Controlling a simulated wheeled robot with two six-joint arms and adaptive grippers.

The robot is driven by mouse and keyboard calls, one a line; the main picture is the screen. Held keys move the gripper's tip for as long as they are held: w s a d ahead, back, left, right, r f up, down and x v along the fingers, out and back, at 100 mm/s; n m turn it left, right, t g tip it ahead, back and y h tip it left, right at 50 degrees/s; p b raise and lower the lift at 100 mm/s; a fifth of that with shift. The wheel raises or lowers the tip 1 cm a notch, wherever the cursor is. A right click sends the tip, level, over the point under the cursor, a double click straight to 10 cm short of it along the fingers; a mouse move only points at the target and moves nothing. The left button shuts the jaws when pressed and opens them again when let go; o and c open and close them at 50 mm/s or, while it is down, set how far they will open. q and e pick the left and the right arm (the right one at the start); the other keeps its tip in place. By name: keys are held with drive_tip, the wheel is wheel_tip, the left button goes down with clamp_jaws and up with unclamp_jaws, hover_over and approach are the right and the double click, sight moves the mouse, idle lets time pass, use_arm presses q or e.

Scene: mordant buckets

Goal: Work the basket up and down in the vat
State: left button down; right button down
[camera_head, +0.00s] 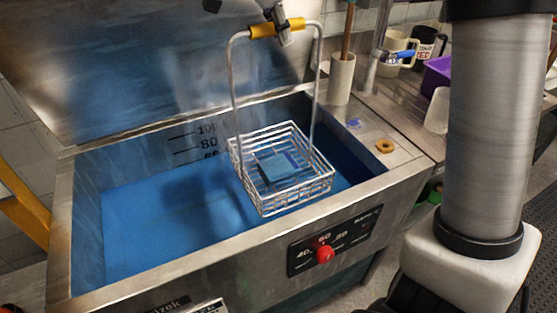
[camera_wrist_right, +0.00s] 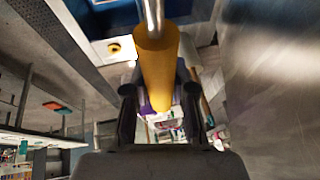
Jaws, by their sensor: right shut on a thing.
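The wire basket (camera_head: 283,206) hangs over the right part of the steel vat (camera_head: 180,277), above the blue liquid (camera_head: 150,230). A blue-grey block-like bundle (camera_head: 275,167) lies inside it. Its tall wire handle has a yellow grip (camera_head: 262,31). My right gripper (camera_head: 279,24) is shut on this grip at the top of the head view, and only part of the gripper shows. In the right wrist view the yellow grip (camera_wrist_right: 156,65) runs between the two dark fingers. My left gripper is in neither view.
The vat's raised lid (camera_head: 150,60) stands behind. The front panel has a red knob (camera_head: 325,254). A pale cylinder (camera_head: 342,80) with a stick, mugs (camera_head: 398,48) and a purple container (camera_head: 437,77) stand behind right. A brown ring (camera_head: 385,146) lies on the right ledge.

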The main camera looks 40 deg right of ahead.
wheel_tip(320, 180, up, 12)
drive_tip(key=p, duration=0.9)
idle(2.6)
